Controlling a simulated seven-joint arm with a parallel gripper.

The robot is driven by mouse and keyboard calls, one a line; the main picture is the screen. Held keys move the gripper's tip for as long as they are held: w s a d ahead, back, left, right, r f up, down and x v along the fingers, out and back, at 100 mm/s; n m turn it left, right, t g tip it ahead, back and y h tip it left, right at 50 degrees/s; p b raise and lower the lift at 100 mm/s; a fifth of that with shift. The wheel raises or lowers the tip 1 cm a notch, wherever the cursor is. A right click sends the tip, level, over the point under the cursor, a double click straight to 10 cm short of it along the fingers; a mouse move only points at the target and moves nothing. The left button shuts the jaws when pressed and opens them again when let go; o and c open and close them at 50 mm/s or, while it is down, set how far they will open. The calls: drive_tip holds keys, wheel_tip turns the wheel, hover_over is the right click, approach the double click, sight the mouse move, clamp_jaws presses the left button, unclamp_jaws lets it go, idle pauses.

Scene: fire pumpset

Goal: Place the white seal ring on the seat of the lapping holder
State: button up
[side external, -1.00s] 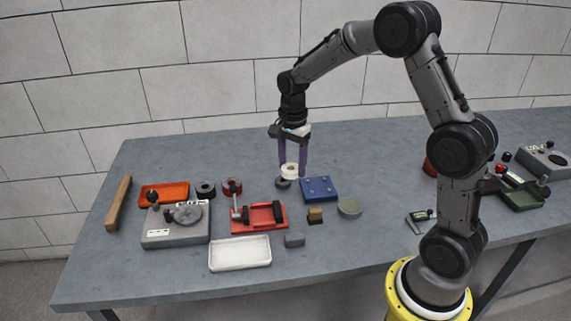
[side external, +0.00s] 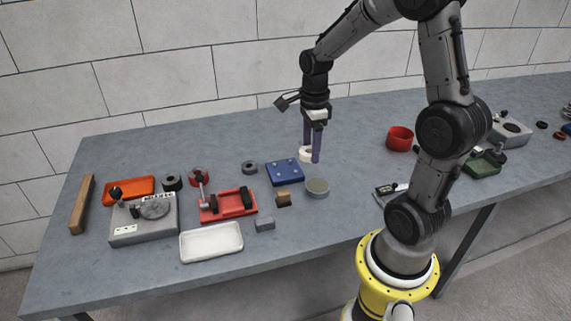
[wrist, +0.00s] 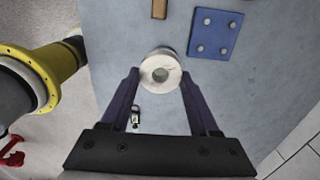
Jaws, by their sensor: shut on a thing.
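The white seal ring (side external: 305,154) is between the fingers of my gripper (side external: 312,158), which is shut on it above the bench. In the wrist view the ring (wrist: 148,74) sits between the fingertips (wrist: 160,75), with its hole facing the camera. A round grey-green piece seems to lie below and behind it there, mostly hidden. I cannot tell for sure which piece is the lapping holder. A grey block with a round dark recess (side external: 512,128) stands at the right, and a small dark grey ring-shaped piece (side external: 250,168) lies left of my gripper.
A blue plate (side external: 284,172), a round grey-green tin (side external: 317,188) and a wooden block (side external: 283,198) are close to my gripper. A red cup (side external: 400,138) stands to the right. A white tray (side external: 211,242), red fixture (side external: 228,205) and grey machine (side external: 145,228) are left.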

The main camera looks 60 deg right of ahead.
drive_tip(key=w+d+f, duration=0.3)
drive_tip(key=w, duration=0.2)
hover_over(286, 169)
drive_tip(key=s, duration=0.1)
drive_tip(key=f, duration=0.4)
drive_tip(key=shift+a+f, duration=0.25)
drive_tip(key=shift+f, duration=0.05)
drive_tip(key=shift+w+d+f, duration=0.25)
drive_tip(key=shift+w+f, duration=0.15)
drive_tip(key=shift+f, duration=1.8)
drive_tip(key=o, duration=1.4)
drive_tip(key=shift+f, duration=0.15)
